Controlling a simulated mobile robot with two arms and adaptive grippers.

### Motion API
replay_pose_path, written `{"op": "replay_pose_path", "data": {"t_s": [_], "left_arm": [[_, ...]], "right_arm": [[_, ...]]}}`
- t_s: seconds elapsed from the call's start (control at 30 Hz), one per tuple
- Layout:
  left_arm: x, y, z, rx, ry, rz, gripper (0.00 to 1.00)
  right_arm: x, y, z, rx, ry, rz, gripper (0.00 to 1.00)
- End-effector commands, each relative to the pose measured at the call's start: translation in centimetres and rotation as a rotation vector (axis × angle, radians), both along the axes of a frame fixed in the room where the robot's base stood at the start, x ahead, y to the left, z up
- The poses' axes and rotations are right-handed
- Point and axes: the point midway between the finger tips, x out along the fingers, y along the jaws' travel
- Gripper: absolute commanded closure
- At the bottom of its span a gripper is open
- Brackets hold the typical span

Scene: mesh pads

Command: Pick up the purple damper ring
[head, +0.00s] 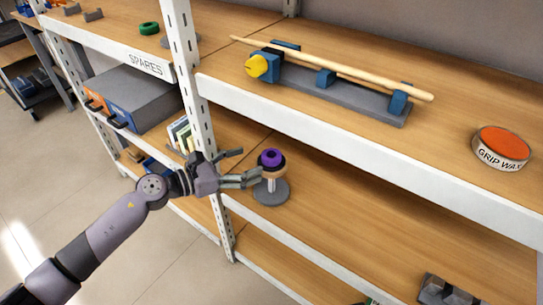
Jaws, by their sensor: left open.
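The purple damper ring (272,162) sits at the top of a small upright stand (271,194) with a round grey base. The stand is on the middle shelf, just right of the white post. Below the ring, a dark piece and a tan piece show on the same stand. My left gripper (247,166) is open, just left of the ring. One finger points up and right, and the lower fingers reach the stand's side below the ring; I cannot tell whether they touch it. My right gripper is not in view.
The white shelf post (183,65) rises behind my left gripper. The upper shelf's white edge (330,140) runs above the stand. On that shelf are a wooden rod (350,75) on blue supports and a grip wax tin (502,149). The middle shelf right of the stand is clear.

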Motion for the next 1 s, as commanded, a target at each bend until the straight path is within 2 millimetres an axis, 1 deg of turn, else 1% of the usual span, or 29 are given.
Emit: {"op": "replay_pose_path", "data": {"t_s": [0.03,0.1,0.33,0.53,0.63,0.73,0.97,1.0], "left_arm": [[0.5,-0.9,0.0,-0.001,-0.003,-0.001,0.3],[1.0,-1.6,-0.2,-0.001,0.0,-0.001,0.3],[1.8,-2.9,-0.5,0.0,0.0,0.0,0.3],[3.2,-5.6,-0.6,-0.003,0.001,0.0,0.3],[3.8,-6.6,-1.0,-0.001,0.001,0.0,0.3],[4.1,-6.9,-1.1,0.002,0.001,0.001,0.3],[4.1,-6.9,-1.3,0.004,0.002,0.001,0.29],[4.1,-6.9,-1.3,0.004,0.002,0.001,0.32]], "right_arm": [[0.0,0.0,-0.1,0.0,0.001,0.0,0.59],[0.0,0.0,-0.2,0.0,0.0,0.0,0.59],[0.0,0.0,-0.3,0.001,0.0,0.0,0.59],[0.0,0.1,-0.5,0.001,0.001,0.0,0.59],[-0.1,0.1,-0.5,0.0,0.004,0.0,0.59],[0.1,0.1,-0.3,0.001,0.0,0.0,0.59],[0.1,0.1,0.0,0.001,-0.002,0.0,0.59],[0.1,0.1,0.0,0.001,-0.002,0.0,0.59]]}}
